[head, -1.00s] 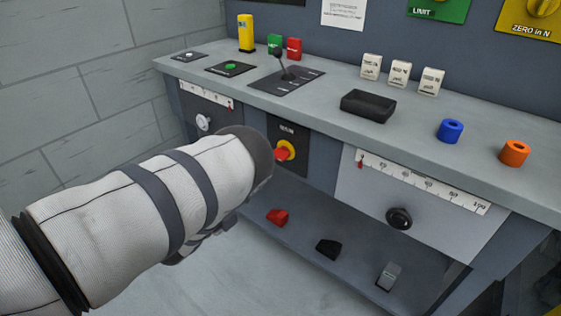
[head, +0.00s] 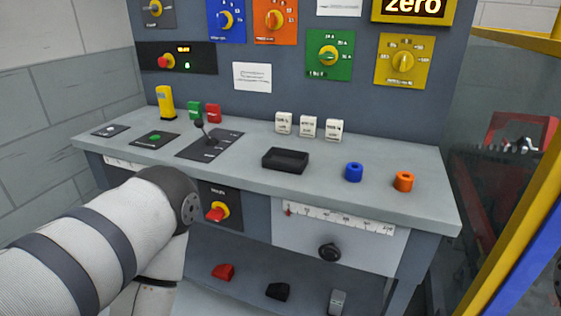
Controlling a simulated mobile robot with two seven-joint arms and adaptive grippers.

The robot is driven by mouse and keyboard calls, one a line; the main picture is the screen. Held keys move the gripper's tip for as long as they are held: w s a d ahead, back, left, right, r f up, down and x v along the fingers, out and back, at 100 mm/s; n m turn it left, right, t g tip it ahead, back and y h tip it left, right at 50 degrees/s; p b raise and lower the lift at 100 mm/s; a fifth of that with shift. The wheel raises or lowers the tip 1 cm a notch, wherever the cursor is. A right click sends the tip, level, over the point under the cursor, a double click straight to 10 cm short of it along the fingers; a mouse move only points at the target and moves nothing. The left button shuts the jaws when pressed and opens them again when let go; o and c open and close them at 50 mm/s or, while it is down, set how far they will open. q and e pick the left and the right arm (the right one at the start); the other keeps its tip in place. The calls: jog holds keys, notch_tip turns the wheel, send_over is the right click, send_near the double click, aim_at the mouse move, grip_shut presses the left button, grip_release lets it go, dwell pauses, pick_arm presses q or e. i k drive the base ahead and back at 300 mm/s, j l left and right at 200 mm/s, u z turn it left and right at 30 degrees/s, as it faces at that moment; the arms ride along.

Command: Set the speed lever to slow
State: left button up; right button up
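A black lever with a round knob (head: 199,124) stands on a dark plate (head: 190,152) on the left part of the grey bench top. It leans towards the back left of the plate. The markings on the plate are too small to read, and I cannot tell which label is the speed lever's. My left arm comes in from the lower left, in front of the bench and below its top. Its gripper is out of sight, and my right gripper does not show either.
A panel of dials (head: 330,54) rises behind. A yellow post stands at right.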

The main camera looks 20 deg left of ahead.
aim_at(199, 123)
jog(key=u, duration=1.05)
